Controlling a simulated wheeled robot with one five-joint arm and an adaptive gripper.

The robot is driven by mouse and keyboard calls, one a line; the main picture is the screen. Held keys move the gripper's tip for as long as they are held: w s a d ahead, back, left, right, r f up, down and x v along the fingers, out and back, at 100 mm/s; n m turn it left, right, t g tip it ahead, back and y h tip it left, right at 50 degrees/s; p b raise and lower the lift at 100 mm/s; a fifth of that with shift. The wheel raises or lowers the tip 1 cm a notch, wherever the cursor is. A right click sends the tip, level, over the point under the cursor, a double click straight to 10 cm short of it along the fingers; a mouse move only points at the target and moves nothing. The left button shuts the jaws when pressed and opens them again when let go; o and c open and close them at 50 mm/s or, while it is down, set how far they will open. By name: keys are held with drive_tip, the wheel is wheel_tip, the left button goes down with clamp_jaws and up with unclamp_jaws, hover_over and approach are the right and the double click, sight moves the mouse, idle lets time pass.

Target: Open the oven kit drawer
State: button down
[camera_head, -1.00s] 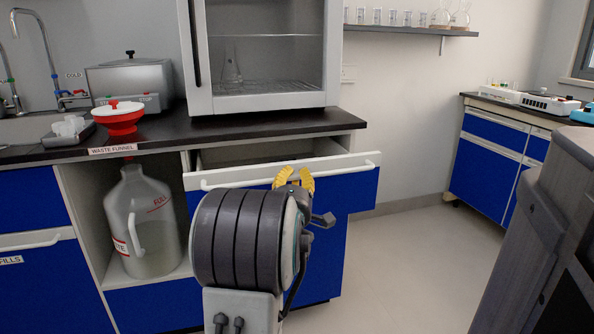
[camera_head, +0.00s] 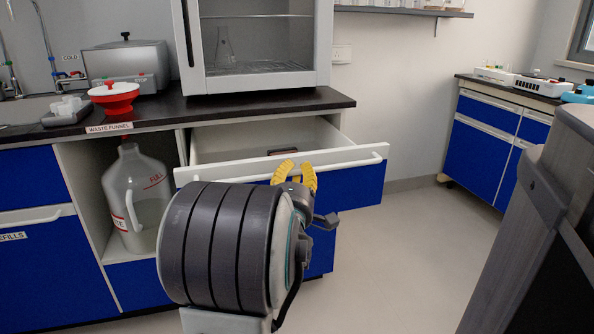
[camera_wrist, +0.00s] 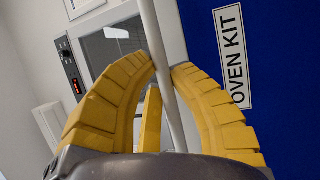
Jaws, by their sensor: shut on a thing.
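The oven kit drawer (camera_head: 350,188) has a blue front with a white top edge and a long white bar handle (camera_head: 345,163). My gripper (camera_head: 294,172) has yellow fingers and is at the middle of the handle. In the wrist view the fingers (camera_wrist: 165,68) close around the white handle bar (camera_wrist: 158,50), beside the "OVEN KIT" label (camera_wrist: 232,58) on the blue front. My arm hides part of the drawer front in the head view.
The glass-door oven (camera_head: 258,45) stands on the black counter (camera_head: 200,107) above the drawer. A waste jug (camera_head: 138,205) sits in the open bay to the left. Blue cabinets (camera_head: 490,150) stand at the right, with clear floor (camera_head: 415,245) between. A grey body (camera_head: 530,240) fills the right edge.

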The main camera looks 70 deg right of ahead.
drive_tip(key=shift+f, duration=0.1)
drive_tip(key=c, duration=1.1)
unclamp_jaws()
